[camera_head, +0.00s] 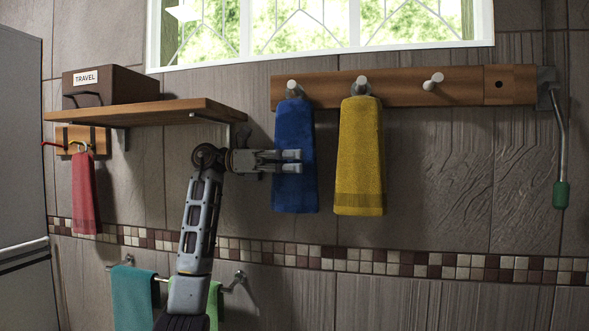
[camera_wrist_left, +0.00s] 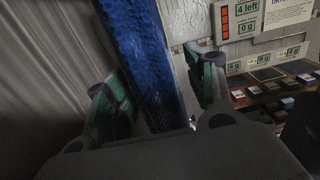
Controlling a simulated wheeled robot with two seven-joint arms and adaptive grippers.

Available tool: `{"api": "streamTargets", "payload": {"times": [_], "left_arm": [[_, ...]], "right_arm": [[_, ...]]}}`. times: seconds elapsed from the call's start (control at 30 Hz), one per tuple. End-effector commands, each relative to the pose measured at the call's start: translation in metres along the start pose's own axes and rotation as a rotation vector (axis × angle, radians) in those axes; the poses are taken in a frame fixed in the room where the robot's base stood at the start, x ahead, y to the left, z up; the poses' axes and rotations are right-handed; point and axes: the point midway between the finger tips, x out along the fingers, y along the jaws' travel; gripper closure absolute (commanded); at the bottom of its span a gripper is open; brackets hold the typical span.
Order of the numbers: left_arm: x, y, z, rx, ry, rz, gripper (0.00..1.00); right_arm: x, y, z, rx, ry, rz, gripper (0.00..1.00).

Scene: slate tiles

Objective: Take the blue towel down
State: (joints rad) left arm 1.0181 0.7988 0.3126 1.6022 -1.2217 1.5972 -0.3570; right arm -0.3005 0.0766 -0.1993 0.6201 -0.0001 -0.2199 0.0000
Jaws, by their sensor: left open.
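The blue towel (camera_head: 294,125) hangs from the left peg (camera_head: 292,86) of the wooden peg rail (camera_head: 400,90). My left gripper (camera_head: 299,161) reaches in from the left at the towel's lower half, its fingers level across the cloth. In the left wrist view the fingers (camera_wrist_left: 160,92) are spread, with the blue towel (camera_wrist_left: 140,50) running between them. The towel hangs straight. I cannot tell whether either finger touches it. My right gripper is not in view.
A yellow towel (camera_head: 360,160) hangs close to the right. A wooden shelf (camera_head: 150,112) with a brown TRAVEL box (camera_head: 125,88) is above my left arm. A red towel (camera_head: 83,195) hangs left; a teal towel (camera_head: 133,297) and a green towel (camera_head: 214,300) hang below.

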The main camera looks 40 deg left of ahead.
Motion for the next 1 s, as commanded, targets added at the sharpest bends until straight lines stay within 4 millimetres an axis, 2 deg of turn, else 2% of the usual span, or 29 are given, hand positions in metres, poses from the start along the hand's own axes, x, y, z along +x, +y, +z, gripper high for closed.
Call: {"api": "streamTargets", "payload": {"times": [0.07,0.47,1.0], "left_arm": [[-0.0001,0.0,0.0,0.0,0.0,0.0,0.47],[-0.0002,0.0,0.0,0.0,0.0,0.0,0.98],[0.0002,-0.0008,0.0027,0.0,0.0,0.0,0.98]], "right_arm": [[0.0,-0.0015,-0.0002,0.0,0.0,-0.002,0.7],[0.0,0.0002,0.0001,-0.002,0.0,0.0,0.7],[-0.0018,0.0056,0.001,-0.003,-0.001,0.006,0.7]]}}
